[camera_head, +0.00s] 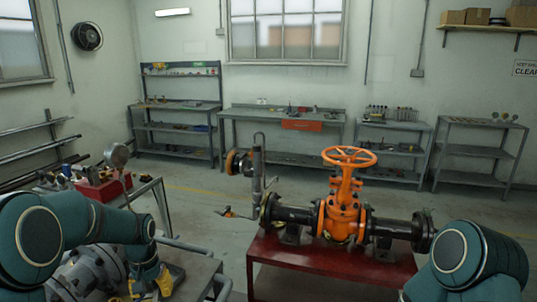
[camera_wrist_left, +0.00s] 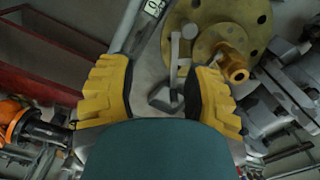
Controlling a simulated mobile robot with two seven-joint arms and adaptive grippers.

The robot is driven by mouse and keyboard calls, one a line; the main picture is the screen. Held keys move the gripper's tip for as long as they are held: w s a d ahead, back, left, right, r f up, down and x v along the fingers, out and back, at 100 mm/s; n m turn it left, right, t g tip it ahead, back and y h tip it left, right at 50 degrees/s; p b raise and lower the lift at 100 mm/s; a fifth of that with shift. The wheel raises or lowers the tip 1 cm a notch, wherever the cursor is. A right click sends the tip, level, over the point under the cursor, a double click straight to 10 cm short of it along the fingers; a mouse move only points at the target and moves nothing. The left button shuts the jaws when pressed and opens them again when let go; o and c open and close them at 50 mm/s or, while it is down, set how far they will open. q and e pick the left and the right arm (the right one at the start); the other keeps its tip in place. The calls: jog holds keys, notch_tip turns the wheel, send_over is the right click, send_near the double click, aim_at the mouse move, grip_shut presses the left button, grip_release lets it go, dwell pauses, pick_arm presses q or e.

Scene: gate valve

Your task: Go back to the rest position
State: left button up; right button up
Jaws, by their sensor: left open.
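The gate valve (camera_head: 342,212), orange with a spoked handwheel (camera_head: 349,157) on top, sits in a black flanged pipe (camera_head: 395,230) on a dark red stand (camera_head: 320,263). My left gripper (camera_head: 150,283) is low over the grey cart at the left in the head view, well apart from the valve. In the left wrist view its yellow fingers (camera_wrist_left: 158,95) are spread open. A grey bent metal piece (camera_wrist_left: 176,75) shows between and beyond them; I cannot tell whether they touch it. My right arm enters at the lower right, and its gripper is out of view.
The grey cart (camera_head: 196,268) carries flanged parts; a brass flange (camera_wrist_left: 225,22) is close to the left fingers. A red toolbox (camera_head: 102,188) stands on a table at the left. Workbenches (camera_head: 283,118) line the back wall. Open floor (camera_head: 200,205) lies between.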

pick_arm(q)
jog(key=s+d+f+h+b, duration=0.1)
jog(key=s+d+f, duration=0.25)
jog(key=f, duration=0.35)
jog(key=s+d+f+h, duration=0.1)
jog(key=s+d+f, duration=0.1)
jog(key=d+f, duration=0.4)
pick_arm(e)
jog(key=f+b, duration=0.1)
jog(key=s+f+b, duration=0.1)
jog(key=f, duration=0.1)
jog(key=shift+f, duration=0.15)
jog(key=c, duration=0.3)
pick_arm(q)
jog(key=s+d+f+t+h, duration=0.1)
jog(key=s+d+f, duration=0.4)
jog(key=s, duration=0.2)
jog(key=s+d+f+t+h, duration=0.1)
jog(key=s+d+f, duration=0.4)
jog(key=s, duration=0.3)
jog(key=shift+s+d+f, duration=0.15)
jog(key=shift+d, duration=0.05)
pick_arm(e)
jog(key=shift+c, duration=0.2)
